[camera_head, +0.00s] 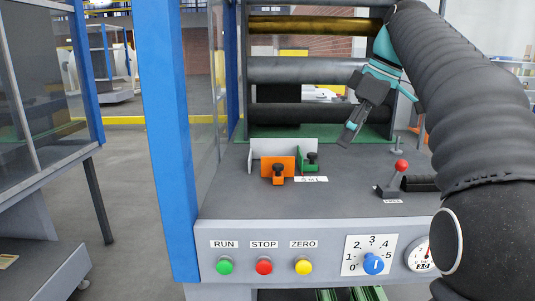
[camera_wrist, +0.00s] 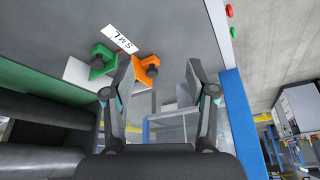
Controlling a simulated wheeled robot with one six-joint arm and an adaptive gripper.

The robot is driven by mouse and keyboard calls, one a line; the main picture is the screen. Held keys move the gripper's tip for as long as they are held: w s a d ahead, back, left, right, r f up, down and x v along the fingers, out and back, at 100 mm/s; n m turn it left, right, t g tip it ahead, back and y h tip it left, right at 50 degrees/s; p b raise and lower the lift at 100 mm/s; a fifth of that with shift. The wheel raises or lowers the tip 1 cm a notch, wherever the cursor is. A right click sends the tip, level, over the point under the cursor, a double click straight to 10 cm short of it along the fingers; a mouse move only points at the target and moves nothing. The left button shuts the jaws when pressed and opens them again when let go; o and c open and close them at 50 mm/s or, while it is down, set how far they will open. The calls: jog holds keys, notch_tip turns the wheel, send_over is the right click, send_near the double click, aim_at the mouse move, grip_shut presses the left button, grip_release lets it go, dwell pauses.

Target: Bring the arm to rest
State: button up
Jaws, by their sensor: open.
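My gripper (camera_head: 349,134) hangs from the teal wrist of my arm above the right part of the grey machine deck (camera_head: 345,199), with nothing in it. In the wrist view its two dark fingers (camera_wrist: 162,78) are spread apart with a clear gap between them. In the head view it is in the air in front of the rollers, up and to the right of the orange block (camera_head: 277,166) and green block (camera_head: 306,160). The wrist view shows the orange block (camera_wrist: 146,68) beside one fingertip; I cannot tell the distance.
A lever with a red knob (camera_head: 401,166) stands on the deck at right. The front panel has green (camera_head: 225,265), red (camera_head: 264,265) and yellow (camera_head: 303,266) buttons and a blue dial (camera_head: 373,264). A blue post (camera_head: 166,140) and clear panel bound the left. Dark rollers (camera_head: 310,70) lie behind.

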jog(key=s+a+f+m+t+h, duration=0.1)
jog(key=s+f+m+t+h, duration=0.2)
jog(key=s+f+m, duration=0.9)
jog(key=s+f, duration=1.3)
jog(key=f, duration=0.2)
jog(key=shift+f+t+h, duration=0.2)
jog(key=shift+t+h, duration=0.1)
jog(key=shift+h, duration=0.1)
jog(key=shift+a, duration=0.1)
